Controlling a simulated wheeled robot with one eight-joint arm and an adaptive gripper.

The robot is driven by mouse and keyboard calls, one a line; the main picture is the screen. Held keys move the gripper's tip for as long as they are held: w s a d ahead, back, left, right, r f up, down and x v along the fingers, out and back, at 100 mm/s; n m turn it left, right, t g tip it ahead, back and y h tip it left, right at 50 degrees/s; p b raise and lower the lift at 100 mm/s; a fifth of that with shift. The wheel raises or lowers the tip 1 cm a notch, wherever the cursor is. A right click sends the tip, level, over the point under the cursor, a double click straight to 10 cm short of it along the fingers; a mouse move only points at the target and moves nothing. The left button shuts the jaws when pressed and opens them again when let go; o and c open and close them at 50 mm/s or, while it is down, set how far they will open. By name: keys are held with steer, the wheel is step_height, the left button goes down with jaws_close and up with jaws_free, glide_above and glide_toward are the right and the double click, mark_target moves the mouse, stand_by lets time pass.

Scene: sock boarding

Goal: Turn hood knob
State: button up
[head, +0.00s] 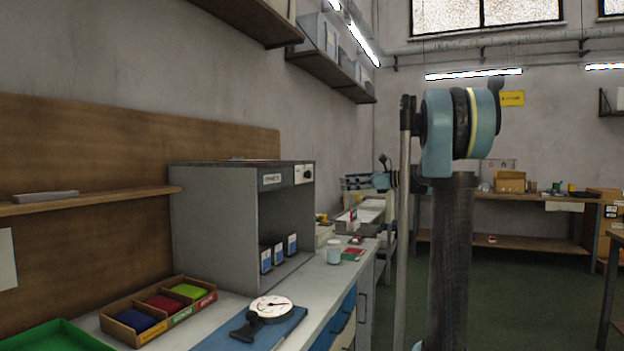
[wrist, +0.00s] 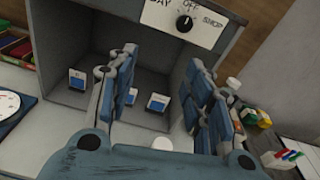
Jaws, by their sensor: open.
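The hood is a grey open-fronted box (head: 215,215) on the bench in the head view. Its black knob (wrist: 185,23) sits on a white plate on the top front panel. The plate reads "OFF" above the knob and "SHOP" to the right, with a partly cut word at the left. The knob's pale mark seems to point up towards "OFF". The knob also shows small in the head view (head: 308,174). My gripper (wrist: 162,62) is open and empty. In the wrist view its fingers point towards the hood, with the knob beyond and above their tips, untouched.
Several small blue-and-white boxes (head: 266,260) stand inside the hood. A dial gauge (head: 271,308) lies on a blue mat in front, beside a divided tray (head: 160,310). A pale cup (head: 334,252) stands right of the hood. A shelf (head: 335,72) hangs above.

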steer(key=w+d+r+m+y, duration=0.1)
steer(key=w+r, duration=0.1)
steer(key=w, duration=0.1)
glide_toward(310, 174)
steer(key=x, duration=0.9)
steer(key=shift+w+m+t, duration=0.3)
steer(key=shift+t, duration=0.1)
steer(key=shift+a, duration=0.1)
steer(key=shift+c, duration=0.2)
steer(key=c, duration=1)
